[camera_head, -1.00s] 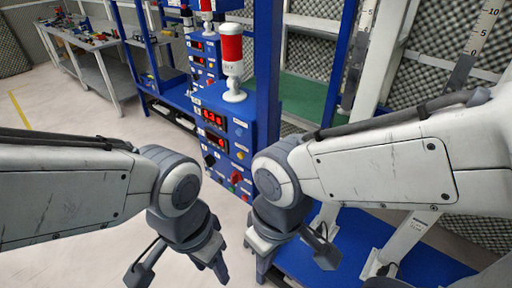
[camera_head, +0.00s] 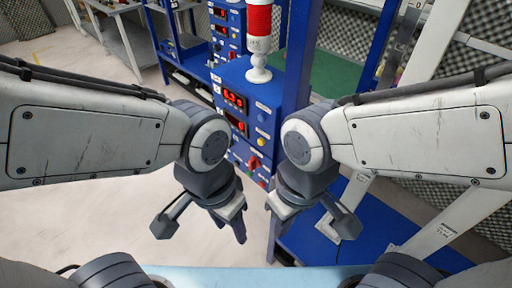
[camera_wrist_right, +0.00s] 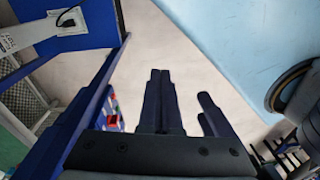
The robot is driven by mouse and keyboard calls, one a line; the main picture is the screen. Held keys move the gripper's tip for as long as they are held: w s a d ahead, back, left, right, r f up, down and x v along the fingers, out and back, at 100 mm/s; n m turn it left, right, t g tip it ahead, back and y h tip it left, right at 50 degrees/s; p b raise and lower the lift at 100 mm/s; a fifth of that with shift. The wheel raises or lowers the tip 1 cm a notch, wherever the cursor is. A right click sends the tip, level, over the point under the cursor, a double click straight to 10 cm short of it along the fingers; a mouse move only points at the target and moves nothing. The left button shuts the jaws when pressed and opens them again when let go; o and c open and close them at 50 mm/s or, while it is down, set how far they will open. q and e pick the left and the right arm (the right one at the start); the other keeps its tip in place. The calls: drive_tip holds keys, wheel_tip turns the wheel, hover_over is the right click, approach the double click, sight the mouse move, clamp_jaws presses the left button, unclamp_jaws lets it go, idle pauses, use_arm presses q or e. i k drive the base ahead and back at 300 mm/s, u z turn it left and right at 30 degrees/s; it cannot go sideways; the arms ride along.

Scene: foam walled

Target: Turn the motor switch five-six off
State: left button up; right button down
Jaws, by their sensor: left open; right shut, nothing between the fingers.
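A blue control box (camera_head: 268,90) with red lit displays (camera_head: 235,99) stands in the upper middle of the head view. A red rotary switch (camera_head: 253,162) is low on its front, between my two wrists. The labels are too small to read, so I cannot tell which switch is five-six. My left gripper (camera_head: 238,226) is open, left of and nearer than the switch, apart from the box. My right gripper (camera_head: 277,222) is below and right of the switch; its fingers show shut and empty in the right wrist view (camera_wrist_right: 160,98).
A red and white signal lamp (camera_head: 259,38) stands on the box. More blue control boxes (camera_head: 225,25) are behind it. A blue frame post (camera_head: 300,45) and a low blue platform (camera_head: 320,238) are at the right. Pale floor (camera_head: 95,215) is open at the left.

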sight(254, 162)
drive_tip(key=u, duration=1.3)
drive_tip(key=k, duration=0.55)
drive_tip(key=u, duration=0.05)
